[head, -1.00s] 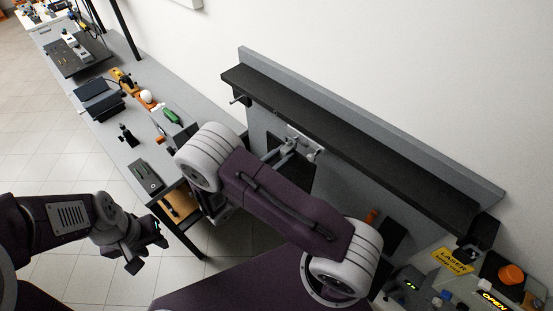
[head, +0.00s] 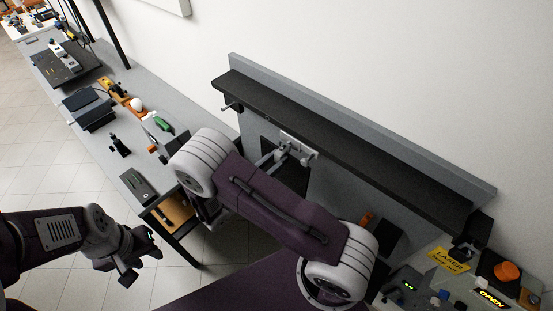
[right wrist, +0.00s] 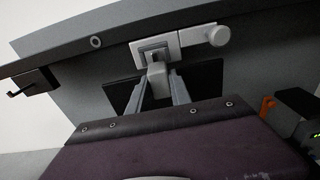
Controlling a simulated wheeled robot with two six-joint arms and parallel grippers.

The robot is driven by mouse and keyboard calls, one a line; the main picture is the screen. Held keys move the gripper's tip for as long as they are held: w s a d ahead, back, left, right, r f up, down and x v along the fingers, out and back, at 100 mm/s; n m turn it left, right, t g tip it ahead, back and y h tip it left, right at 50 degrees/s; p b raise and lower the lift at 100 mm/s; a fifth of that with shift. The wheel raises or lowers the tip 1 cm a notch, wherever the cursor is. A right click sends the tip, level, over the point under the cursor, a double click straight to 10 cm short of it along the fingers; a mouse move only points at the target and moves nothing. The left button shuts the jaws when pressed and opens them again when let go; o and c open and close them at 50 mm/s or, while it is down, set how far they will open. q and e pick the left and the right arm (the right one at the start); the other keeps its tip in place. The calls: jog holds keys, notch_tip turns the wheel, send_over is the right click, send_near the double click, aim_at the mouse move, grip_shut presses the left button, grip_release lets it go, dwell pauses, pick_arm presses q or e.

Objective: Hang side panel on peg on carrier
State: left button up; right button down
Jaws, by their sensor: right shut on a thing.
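A dark flat panel (head: 297,181), which looks like the side panel, is partly hidden by my right arm in the head view. It also shows in the right wrist view (right wrist: 207,80), below a pale plate (right wrist: 178,42) with a round knob. My right gripper (right wrist: 157,80) is shut on a small grey block at this plate, in front of the dark panel. A long black rail (head: 340,140) on a grey board, perhaps the carrier, runs above. A small peg or hook (head: 235,106) sticks out near its left end. My left gripper (head: 143,257) is open and empty, away from the panel.
A grey bench (head: 95,140) with several devices stands at left. At lower right are a yellow laser sign (head: 449,260), an OPEN sign (head: 491,298) and an orange knob (head: 506,271). Tiled floor (head: 45,165) is clear at left.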

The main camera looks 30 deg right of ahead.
jog(key=shift+s, duration=0.1)
jog(key=shift+f, duration=0.35)
dwell(0.6)
jog(key=c, duration=1.1)
grip_release()
jog(key=shift+b, duration=0.3)
jog(key=b+v, duration=0.4)
jog(key=v, duration=0.5)
